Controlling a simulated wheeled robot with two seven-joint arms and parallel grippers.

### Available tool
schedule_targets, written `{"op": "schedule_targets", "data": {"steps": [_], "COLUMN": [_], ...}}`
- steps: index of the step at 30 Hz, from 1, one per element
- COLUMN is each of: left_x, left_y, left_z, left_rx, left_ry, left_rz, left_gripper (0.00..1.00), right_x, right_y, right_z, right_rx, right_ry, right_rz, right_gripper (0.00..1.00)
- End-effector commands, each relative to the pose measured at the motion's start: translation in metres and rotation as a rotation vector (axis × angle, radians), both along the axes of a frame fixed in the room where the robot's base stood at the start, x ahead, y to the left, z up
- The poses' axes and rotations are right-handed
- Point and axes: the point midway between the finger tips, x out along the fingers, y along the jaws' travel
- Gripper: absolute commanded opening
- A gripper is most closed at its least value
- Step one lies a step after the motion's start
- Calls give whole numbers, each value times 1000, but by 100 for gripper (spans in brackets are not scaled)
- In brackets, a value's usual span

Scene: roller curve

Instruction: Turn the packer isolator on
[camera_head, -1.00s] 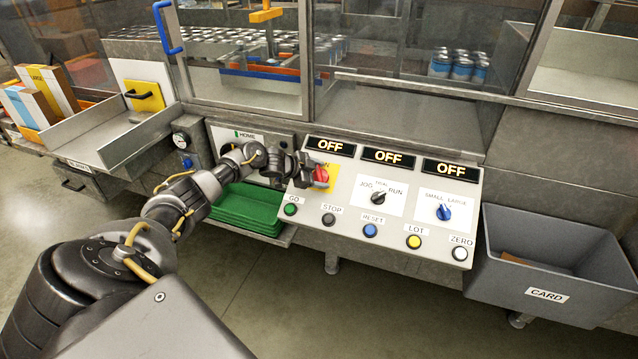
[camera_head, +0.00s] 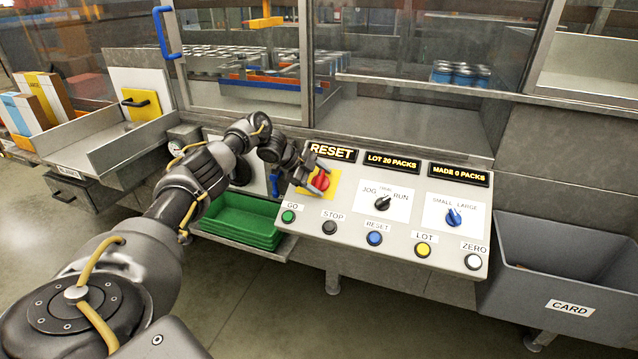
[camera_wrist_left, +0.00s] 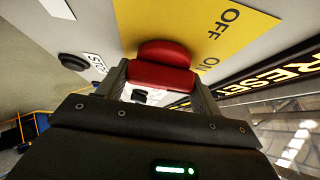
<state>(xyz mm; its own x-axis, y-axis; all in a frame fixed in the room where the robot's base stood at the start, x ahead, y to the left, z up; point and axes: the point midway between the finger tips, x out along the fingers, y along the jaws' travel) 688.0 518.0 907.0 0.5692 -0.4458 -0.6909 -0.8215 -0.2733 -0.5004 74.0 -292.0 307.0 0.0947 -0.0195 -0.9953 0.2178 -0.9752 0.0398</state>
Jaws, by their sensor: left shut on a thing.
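The packer isolator is a red rotary knob (camera_head: 320,181) on a yellow plate at the upper left of the sloped control panel. My left gripper (camera_head: 311,176) is at the knob. In the left wrist view the red knob (camera_wrist_left: 162,76) sits between the fingers of the left gripper (camera_wrist_left: 162,80), which is shut on it. The yellow plate (camera_wrist_left: 215,35) carries OFF and ON labels there. The displays are lit: RESET (camera_head: 332,152), LOT 20 PACKS (camera_head: 391,162) and MADE 0 PACKS (camera_head: 459,174). My right gripper is not seen.
The panel also has a black JOG/RUN selector (camera_head: 383,203), a blue SMALL/LARGE selector (camera_head: 454,216) and a row of push buttons below. A green tray (camera_head: 240,219) is under the panel's left. A grey CARD bin (camera_head: 570,270) stands right.

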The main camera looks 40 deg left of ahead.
Motion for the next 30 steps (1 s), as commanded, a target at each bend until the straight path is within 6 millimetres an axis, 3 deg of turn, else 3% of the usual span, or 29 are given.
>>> {"op": "schedule_targets", "data": {"steps": [10,11,15,25,30], "left_x": [-1,-1,-1,-2,-15], "left_y": [-2,-2,-1,2,13], "left_z": [-1,-1,-1,2,17], "left_rx": [2,2,1,1,3], "left_ry": [3,3,2,0,-1], "left_rz": [-7,-7,-5,-2,-2], "left_gripper": [43,69,87,87,87], "right_x": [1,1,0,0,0], "right_y": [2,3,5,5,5], "right_z": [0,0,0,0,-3], "right_rx": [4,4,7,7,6], "right_ry": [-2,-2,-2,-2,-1], "right_rz": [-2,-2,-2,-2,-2], "right_gripper": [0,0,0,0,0]}}
